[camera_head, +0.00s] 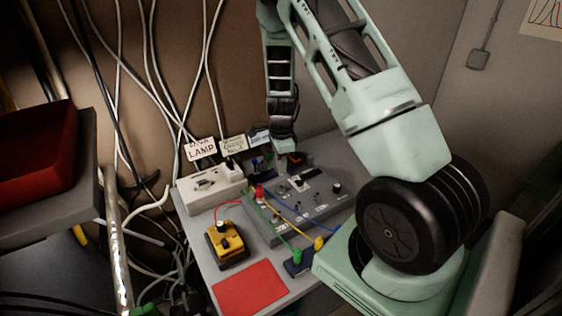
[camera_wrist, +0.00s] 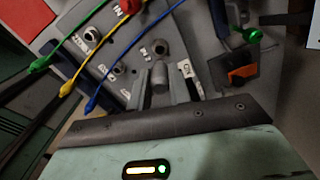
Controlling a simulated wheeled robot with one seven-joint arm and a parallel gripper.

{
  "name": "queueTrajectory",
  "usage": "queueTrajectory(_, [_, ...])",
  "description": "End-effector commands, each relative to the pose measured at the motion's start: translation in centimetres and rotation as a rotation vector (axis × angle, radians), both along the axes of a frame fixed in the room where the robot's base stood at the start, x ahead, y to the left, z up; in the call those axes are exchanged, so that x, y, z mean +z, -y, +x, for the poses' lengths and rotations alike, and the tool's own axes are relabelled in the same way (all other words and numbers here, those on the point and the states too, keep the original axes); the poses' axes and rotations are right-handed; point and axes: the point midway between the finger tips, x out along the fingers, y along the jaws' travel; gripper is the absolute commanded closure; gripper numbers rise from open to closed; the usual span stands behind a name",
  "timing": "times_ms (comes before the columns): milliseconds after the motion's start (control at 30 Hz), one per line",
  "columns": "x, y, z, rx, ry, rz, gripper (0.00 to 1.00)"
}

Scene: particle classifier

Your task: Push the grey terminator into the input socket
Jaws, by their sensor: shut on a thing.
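In the wrist view, my gripper (camera_wrist: 163,82) is shut on the grey terminator (camera_wrist: 160,76), a small grey cylinder between the two dark fingers. Just beyond its tip, a round metal socket with a dark opening (camera_wrist: 160,48) sits on the grey panel (camera_wrist: 138,35). The terminator appears lined up with this socket, but I cannot tell whether they touch. Small white labels lie around it, too blurred to read surely. In the head view, the grey panel (camera_head: 268,232) stands on the table below my arm, and the fingertips and terminator are too small to make out.
Green, yellow and blue leads cross the panel left of my fingers in the wrist view. A black box with an orange switch (camera_wrist: 242,75) stands close on the right. In the head view, a yellow device (camera_head: 228,245), red mat (camera_head: 250,290) and white socket strip (camera_head: 208,190) are nearby.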

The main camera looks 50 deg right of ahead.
Motion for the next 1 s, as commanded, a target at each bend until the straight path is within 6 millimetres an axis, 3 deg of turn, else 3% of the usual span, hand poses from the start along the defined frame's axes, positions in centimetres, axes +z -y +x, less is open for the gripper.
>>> queueTrajectory(400, [-3.9,0.0,0.0,0.0,-0.001,0.0,1.0])
queueTrajectory(1000, [-4.1,0.0,0.0,0.0,0.0,0.0,1.0])
